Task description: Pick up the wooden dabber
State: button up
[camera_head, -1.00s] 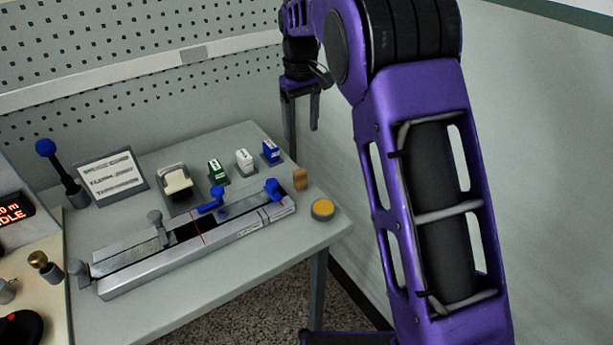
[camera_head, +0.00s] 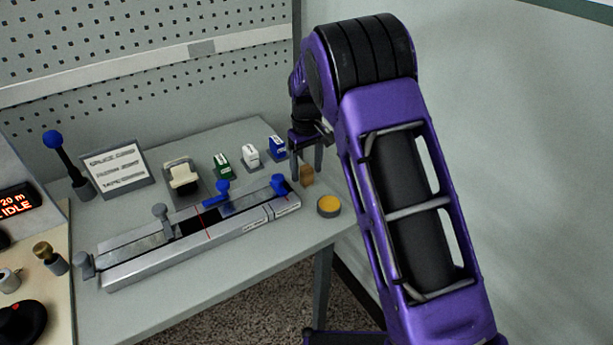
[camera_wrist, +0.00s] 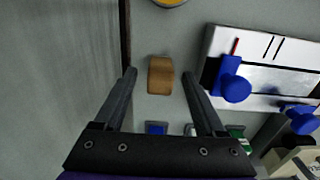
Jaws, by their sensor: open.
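The wooden dabber (camera_head: 307,175) is a small brown block near the right end of the table, behind the round yellow-topped tin. In the wrist view the dabber (camera_wrist: 161,76) lies ahead of my gripper (camera_wrist: 158,74), between the lines of its two fingers and a little beyond their tips. My gripper is open and empty. In the head view my gripper (camera_head: 306,170) is above and beside the dabber, its fingers pointing down, one partly hidden. I see no contact with the dabber.
A metal splicing rail (camera_head: 200,235) with blue clamps lies just left of the dabber. The yellow-topped tin (camera_head: 328,206) stands in front. Blue (camera_head: 277,147), white (camera_head: 250,155) and green (camera_head: 222,165) small boxes stand behind. The table edge and wall are close on the right.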

aim_at(306, 167)
notch_tip(306, 167, down, 2)
jog(key=shift+f, duration=0.1)
grip_shut()
dwell(0.5)
notch_tip(306, 167, up, 10)
jog(key=shift+r, duration=0.1)
